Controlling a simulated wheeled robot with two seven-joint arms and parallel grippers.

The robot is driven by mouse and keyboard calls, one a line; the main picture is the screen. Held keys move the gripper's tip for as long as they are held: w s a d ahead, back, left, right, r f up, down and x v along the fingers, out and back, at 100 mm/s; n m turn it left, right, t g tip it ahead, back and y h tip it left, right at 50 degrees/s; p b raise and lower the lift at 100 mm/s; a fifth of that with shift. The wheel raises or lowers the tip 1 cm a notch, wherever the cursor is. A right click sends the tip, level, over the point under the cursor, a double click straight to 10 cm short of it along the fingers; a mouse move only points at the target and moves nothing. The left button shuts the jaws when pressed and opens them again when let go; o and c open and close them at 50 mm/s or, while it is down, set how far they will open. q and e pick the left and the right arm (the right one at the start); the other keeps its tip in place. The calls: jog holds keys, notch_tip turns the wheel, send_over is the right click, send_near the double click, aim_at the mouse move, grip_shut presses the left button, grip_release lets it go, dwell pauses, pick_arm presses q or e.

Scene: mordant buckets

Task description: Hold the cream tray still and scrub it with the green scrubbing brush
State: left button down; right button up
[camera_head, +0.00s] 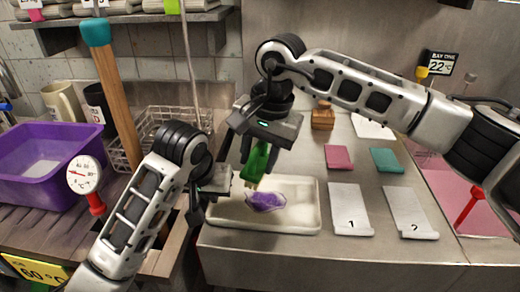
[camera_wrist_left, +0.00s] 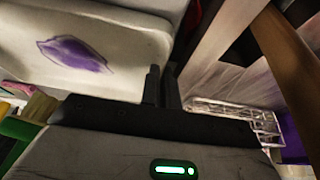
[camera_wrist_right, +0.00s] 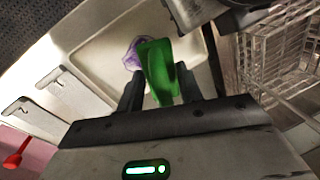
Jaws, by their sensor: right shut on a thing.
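The cream tray (camera_head: 300,222) lies on the metal counter with a purple stain (camera_head: 266,201) on its floor. The stain also shows in the left wrist view (camera_wrist_left: 75,53). My right gripper (camera_head: 262,143) is shut on the green scrubbing brush (camera_head: 256,163), which points down over the tray's left part beside the stain. The brush also shows in the right wrist view (camera_wrist_right: 158,70). I cannot tell whether its bristles touch the tray. My left gripper (camera_head: 205,198) is at the tray's left edge. Its fingers (camera_wrist_left: 162,88) are close together near the rim; whether they clamp it is unclear.
White cards marked 1 (camera_head: 350,210) and 2 (camera_head: 411,212) lie right of the tray, with pink (camera_head: 338,157) and teal (camera_head: 386,160) pads behind. A purple tub (camera_head: 45,190), wire basket (camera_head: 170,122) and teal-topped wooden handle (camera_head: 118,100) stand left.

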jog(key=shift+f, duration=3.2)
jog(key=shift+s+d+f, duration=0.1)
jog(key=shift+d+f, duration=0.25)
jog(key=shift+d, duration=0.3)
jog(key=shift+c, duration=0.4)
jog(key=shift+s+d, duration=0.15)
jog(key=shift+d, duration=0.6)
jog(key=shift+s+d, duration=0.15)
jog(key=shift+d, duration=0.6)
jog(key=shift+w+a, duration=0.2)
jog(key=shift+a, duration=0.95)
jog(key=shift+w+a, duration=0.2)
jog(key=shift+a, duration=0.95)
jog(key=shift+s+d, duration=0.1)
jog(key=shift+d, duration=2.2)
jog(key=shift+w+a, duration=0.2)
jog(key=shift+a, duration=0.9)
jog(key=shift+w+a, duration=0.15)
jog(key=shift+a, duration=0.9)
jog(key=shift+r, duration=4.1)
